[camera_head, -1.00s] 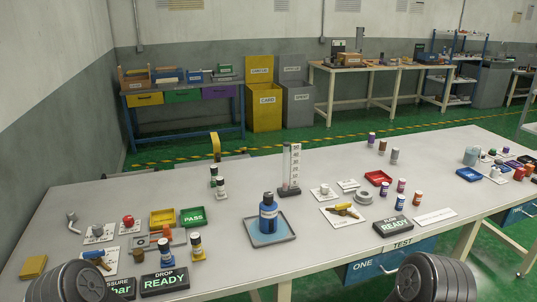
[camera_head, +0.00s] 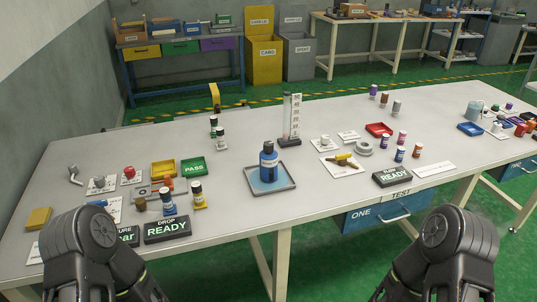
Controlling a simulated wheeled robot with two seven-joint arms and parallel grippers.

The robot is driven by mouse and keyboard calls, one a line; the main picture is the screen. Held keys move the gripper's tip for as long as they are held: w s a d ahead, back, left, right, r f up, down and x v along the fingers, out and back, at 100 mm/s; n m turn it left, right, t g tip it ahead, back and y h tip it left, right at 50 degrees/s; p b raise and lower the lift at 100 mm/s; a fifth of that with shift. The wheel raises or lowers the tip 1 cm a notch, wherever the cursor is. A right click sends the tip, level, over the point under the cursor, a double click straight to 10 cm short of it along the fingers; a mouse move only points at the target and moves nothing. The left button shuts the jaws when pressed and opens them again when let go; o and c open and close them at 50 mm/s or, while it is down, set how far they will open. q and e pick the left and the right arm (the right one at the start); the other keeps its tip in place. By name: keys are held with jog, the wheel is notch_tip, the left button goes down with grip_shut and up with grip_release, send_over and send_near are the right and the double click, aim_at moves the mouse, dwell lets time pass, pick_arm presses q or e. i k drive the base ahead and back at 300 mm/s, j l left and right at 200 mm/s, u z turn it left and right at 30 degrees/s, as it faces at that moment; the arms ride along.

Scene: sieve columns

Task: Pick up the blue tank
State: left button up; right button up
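The blue tank (camera_head: 268,161) is a blue bottle-shaped vessel with a dark cap and a pale label. It stands upright on a grey square tray (camera_head: 288,187) with a light blue inside, near the middle of the table's front part. My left arm shows at the lower left and my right arm at the lower right, both in front of the table and well apart from the tank. Neither arm's fingertips show in the view. Nothing touches the tank except the tray under it.
The tabletop around the tank's tray is clear.

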aim_at(267, 162)
jog(key=i+l, duration=0.15)
jog(key=l, duration=0.15)
jog(key=i+l, duration=0.1)
jog(key=l, duration=0.25)
jog(key=i+l, duration=0.15)
jog(key=l, duration=0.15)
jog(key=i+l, duration=0.15)
jog(key=l, duration=0.2)
